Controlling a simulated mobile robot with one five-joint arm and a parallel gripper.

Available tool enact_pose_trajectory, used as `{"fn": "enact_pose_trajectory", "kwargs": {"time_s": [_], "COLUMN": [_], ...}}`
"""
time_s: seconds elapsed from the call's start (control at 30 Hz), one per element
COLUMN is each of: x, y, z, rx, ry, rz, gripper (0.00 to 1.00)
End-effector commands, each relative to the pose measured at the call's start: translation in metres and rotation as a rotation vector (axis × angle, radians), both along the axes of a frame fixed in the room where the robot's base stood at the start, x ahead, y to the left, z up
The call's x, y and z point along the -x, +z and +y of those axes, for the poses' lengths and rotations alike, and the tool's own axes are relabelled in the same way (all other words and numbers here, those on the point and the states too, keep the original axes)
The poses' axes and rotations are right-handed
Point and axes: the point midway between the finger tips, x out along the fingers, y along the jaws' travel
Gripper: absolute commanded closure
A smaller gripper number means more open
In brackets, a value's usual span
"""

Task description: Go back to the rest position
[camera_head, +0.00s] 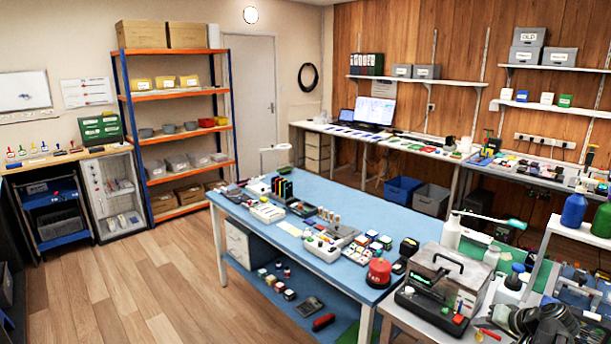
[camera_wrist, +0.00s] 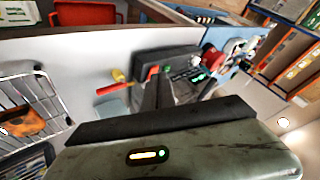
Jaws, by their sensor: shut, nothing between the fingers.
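My gripper (camera_wrist: 163,78) shows in the wrist view as dark fingers beyond the grey housing with its small lit strip. The fingers are together with nothing between them. They point toward a dark device with green lights (camera_wrist: 190,76) on a light worktop; I cannot tell the exact gap. In the head view, what appears to be my dark arm is at the bottom right corner, beside the grey clear-lidded box (camera_head: 450,275). The fingertips cannot be made out there.
A blue-topped table (camera_head: 235,205) with many small items fills the middle. A red button-like object (camera_head: 379,272) stands near its front right corner. Bottles (camera_head: 574,210) stand on a white shelf at right. A wire basket (camera_wrist: 30,105) is at left in the wrist view. Wooden floor (camera_head: 130,280) is free at left.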

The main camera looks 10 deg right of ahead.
Motion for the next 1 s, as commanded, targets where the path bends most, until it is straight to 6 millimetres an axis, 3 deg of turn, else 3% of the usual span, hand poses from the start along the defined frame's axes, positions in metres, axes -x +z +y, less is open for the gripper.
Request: {"fn": "enact_pose_trajectory", "kwargs": {"time_s": [0.07, 0.33, 0.57, 0.67, 0.77, 0.87, 0.9, 1.0], "x": [0.000, -0.040, -0.083, -0.104, -0.123, -0.138, -0.140, -0.134], "y": [0.000, 0.000, 0.000, -0.002, -0.006, -0.015, -0.020, -0.033], "z": [0.000, 0.046, 0.111, 0.152, 0.206, 0.283, 0.318, 0.397], "rx": [0.000, 0.000, 0.000, 0.007, 0.024, 0.053, 0.068, 0.113], "ry": [0.000, 0.091, 0.206, 0.275, 0.369, 0.499, 0.556, 0.686], "rz": [0.000, 0.000, 0.001, 0.008, 0.029, 0.076, 0.106, 0.195], "gripper": [1.00, 1.00, 1.00, 1.00, 1.00, 1.00, 1.00, 1.00]}}
